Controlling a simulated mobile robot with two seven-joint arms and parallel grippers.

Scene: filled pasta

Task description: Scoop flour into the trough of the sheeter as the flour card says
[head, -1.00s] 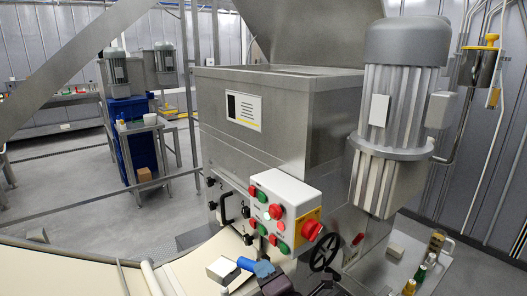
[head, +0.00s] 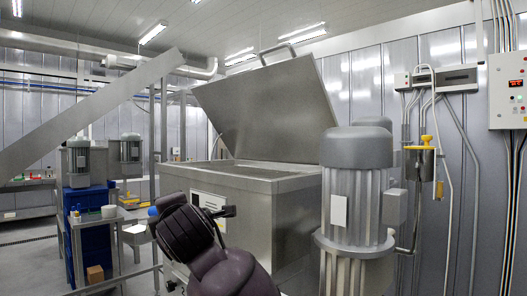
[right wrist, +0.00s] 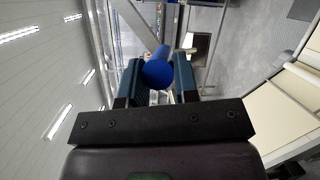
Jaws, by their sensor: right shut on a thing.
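My right gripper (right wrist: 158,75) is shut on the blue handle (right wrist: 158,72) of a scoop, between its two dark fingers in the right wrist view. A grey, box-like shape (right wrist: 197,45) past the handle may be the scoop's bowl; its contents cannot be made out. In the head view the handle's blue round end (head: 153,211) sticks out left of my dark wrist, which hides the fingers. A label card (head: 208,203) with unreadable text is on a steel hopper (head: 270,225), partly behind my arm. Flour is not clearly visible. My left gripper is out of view.
The hopper's large lid (head: 265,115) stands open. A grey motor (head: 355,215) rises at its right. A stand with a blue cabinet (head: 88,225) is at the left. A cream belt (right wrist: 290,95) shows in the right wrist view. A control box (head: 507,90) hangs on the right wall.

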